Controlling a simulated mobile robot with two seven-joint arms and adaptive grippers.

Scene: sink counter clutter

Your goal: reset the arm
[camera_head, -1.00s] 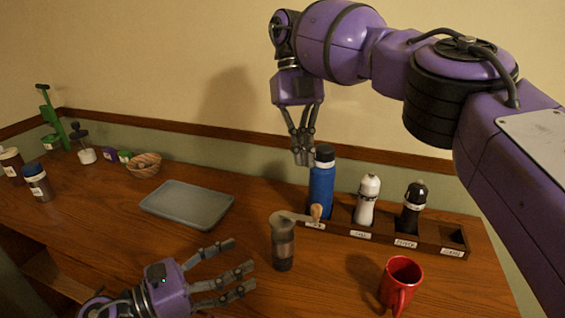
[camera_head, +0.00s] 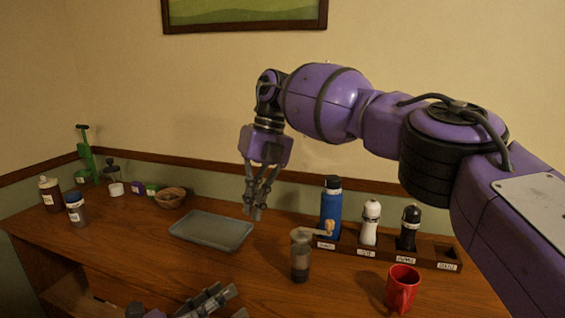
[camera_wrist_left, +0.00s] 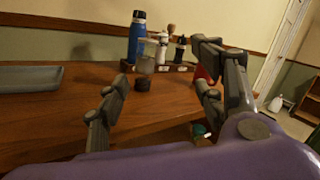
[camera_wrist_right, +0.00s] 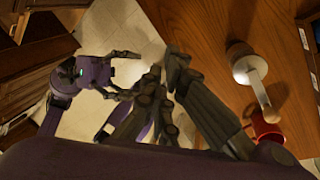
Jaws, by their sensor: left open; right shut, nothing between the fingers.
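My right gripper (camera_head: 256,208) is shut and empty in the head view. My left gripper (camera_head: 222,303) is at the bottom edge of the head view, partly cut off. In the left wrist view its fingers (camera_wrist_left: 160,95) are wide apart with nothing held between them. My left gripper also shows at the left of the right wrist view (camera_wrist_right: 118,75).
A grey tray (camera_head: 210,231), a grinder with a side handle (camera_head: 300,262) and a red mug (camera_head: 402,287) stand on the wooden counter. A labelled rack (camera_head: 432,254) holds a blue bottle (camera_head: 331,208), a white shaker (camera_head: 370,226) and a black shaker (camera_head: 409,229). Jars stand at the far left.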

